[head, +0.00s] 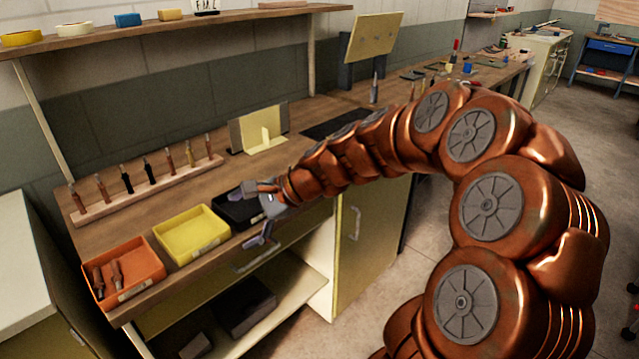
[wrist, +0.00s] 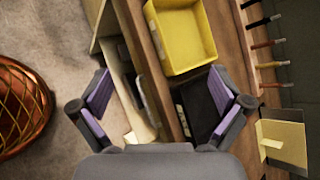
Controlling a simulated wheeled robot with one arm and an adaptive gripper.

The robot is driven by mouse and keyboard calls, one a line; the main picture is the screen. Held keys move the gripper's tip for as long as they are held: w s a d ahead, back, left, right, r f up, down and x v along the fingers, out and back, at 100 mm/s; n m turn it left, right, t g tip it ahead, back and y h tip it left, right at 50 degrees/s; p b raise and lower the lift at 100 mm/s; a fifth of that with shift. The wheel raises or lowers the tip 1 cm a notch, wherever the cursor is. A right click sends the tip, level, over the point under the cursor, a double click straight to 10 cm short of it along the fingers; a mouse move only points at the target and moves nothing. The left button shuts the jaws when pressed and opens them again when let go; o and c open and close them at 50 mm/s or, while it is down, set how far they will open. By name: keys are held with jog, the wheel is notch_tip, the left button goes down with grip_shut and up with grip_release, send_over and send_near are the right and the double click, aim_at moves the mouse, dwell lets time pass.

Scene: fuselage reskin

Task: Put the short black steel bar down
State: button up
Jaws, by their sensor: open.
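I cannot make out the short black steel bar in either view. My gripper (head: 257,213) is open, with its two fingers spread wide and nothing between them. It is over the front edge of the bench at the black tray (head: 229,207). In the wrist view, my gripper (wrist: 160,95) also shows open and empty, with the black tray (wrist: 196,108) beyond and beside its right finger. The inside of the black tray is too dark to tell what lies in it, and my gripper partly covers it in the head view.
A yellow tray (head: 190,232) and an orange tray (head: 125,272) holding small tools stand left of the black tray. Behind them is a wooden rack (head: 150,190) of upright tools. A yellow bracket (head: 259,130) stands further back. Dark blocks (head: 246,306) lie on the shelf below.

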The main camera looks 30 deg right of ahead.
jog(key=w+d+f+m+t+h, duration=0.25)
jog(key=d+m, duration=0.35)
jog(key=d, duration=0.4)
jog(key=w+d+f+m+t+h, duration=0.15)
jog(key=w+d+m, duration=0.3)
jog(key=d, duration=0.55)
jog(key=w+d+f+m+t+h, duration=0.25)
jog(key=d+m, duration=0.35)
jog(key=d, duration=0.5)
jog(key=shift+y, duration=0.45)
jog(key=x, duration=0.5)
jog(key=shift+w+a, duration=0.2)
jog(key=shift+a, duration=0.3)
jog(key=shift+t+x, duration=0.25)
jog(key=shift+x, duration=0.55)
jog(key=shift+w+r, duration=0.1)
jog(key=shift+r, duration=0.05)
jog(key=shift+c, duration=0.2)
